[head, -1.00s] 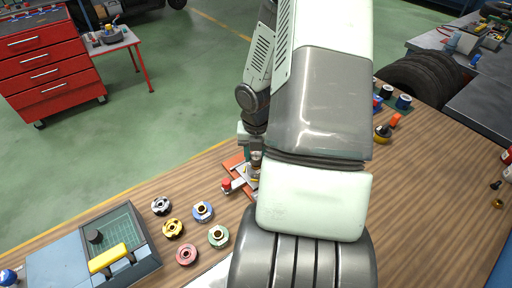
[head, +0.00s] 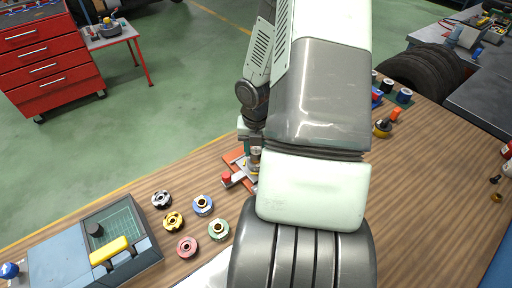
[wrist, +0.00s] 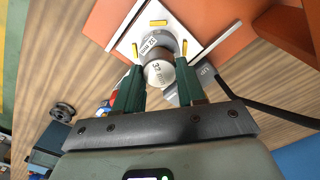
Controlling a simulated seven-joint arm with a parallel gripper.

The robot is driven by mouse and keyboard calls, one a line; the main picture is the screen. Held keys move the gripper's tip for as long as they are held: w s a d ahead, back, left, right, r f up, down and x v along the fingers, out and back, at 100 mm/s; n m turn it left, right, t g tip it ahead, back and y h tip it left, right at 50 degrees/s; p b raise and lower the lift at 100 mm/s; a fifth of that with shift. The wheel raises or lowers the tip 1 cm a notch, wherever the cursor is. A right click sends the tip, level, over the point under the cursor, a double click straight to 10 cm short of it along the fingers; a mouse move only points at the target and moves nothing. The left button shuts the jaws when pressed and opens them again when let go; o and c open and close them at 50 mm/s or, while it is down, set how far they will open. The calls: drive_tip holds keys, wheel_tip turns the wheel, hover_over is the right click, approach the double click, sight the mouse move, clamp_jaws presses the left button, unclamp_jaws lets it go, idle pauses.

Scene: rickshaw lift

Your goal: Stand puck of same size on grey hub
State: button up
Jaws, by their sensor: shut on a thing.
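My gripper (wrist: 159,72) has its two green fingers shut on a grey metal puck (wrist: 158,74) marked 32 mm, in the wrist view. The puck is at a round grey seat on a white plate (wrist: 122,26) with yellow marks and a label that appears to read 32 mm. I cannot tell whether the puck is clear of the seat. The grey hub (head: 161,199) stands on the bench at the left of the head view, away from my gripper; a dark grey hub also shows in the wrist view (wrist: 62,111).
Yellow (head: 173,221), blue (head: 203,206), green (head: 219,230) and red (head: 187,247) hubs stand near the grey one. A grey case (head: 128,232) with a yellow handle lies left of them. Bench right of my arm is mostly clear.

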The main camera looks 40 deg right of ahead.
drive_tip(key=shift+f, duration=0.4)
idle(1.1)
drive_tip(key=o, duration=1.7)
drive_tip(key=shift+c, duration=0.2)
drive_tip(key=shift+r, duration=3.55)
